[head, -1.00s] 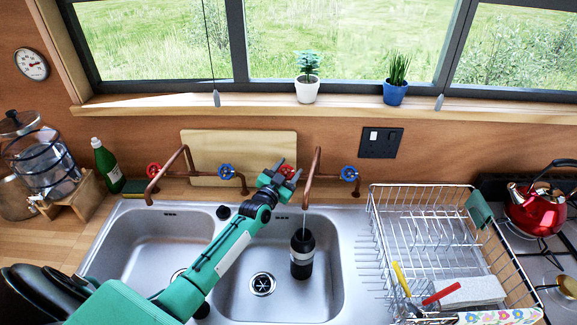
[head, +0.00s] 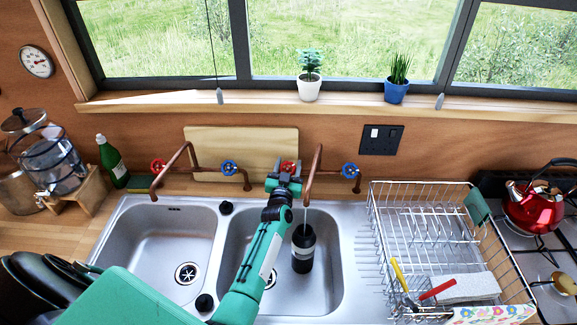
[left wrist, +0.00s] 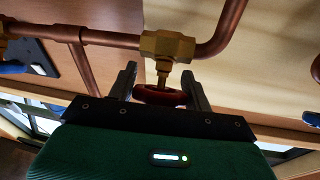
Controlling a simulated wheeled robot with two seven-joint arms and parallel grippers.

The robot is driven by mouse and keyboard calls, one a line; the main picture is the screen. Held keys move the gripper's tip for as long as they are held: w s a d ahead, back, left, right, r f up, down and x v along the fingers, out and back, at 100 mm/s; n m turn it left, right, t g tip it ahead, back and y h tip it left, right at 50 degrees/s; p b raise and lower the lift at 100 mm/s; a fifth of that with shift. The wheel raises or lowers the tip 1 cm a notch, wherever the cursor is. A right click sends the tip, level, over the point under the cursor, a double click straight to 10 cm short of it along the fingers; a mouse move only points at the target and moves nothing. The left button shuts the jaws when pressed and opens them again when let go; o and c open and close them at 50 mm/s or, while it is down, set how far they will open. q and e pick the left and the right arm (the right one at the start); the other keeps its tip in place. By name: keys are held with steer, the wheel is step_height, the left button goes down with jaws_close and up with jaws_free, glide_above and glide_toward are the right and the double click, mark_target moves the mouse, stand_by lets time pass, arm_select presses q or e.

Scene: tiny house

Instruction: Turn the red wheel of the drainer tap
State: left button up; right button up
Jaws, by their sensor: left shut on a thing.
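The drainer tap is the right copper tap (head: 313,172), beside the dish drainer. Its red wheel (head: 289,166) shows just above my left gripper (head: 284,180), which hides part of it. In the left wrist view the red wheel (left wrist: 160,96) is between the two dark fingers of my left gripper (left wrist: 161,85), which is shut on it. A brass valve body (left wrist: 167,46) with its stem joins the wheel to the copper pipe. The tap's blue wheel (head: 350,170) is to the right. A thin stream runs from the spout toward a dark bottle (head: 303,250). My right gripper is not in view.
A second copper tap (head: 172,165), with its own red and blue wheels, stands at the left. A cutting board (head: 245,142) leans behind the taps. The wire dish drainer (head: 372,215) is right of the sink. My left arm crosses the right basin.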

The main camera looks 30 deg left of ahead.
arm_select(q)
steer(key=o, duration=1)
steer(key=shift+c, duration=0.2)
steer(key=shift+s, duration=0.1)
steer(key=shift+s+d+p, duration=0.1)
steer(key=shift+s+p, duration=0.15)
steer(key=shift+p, duration=0.05)
steer(key=p+v, duration=0.4)
steer(key=v, duration=0.9)
steer(key=shift+d, duration=0.1)
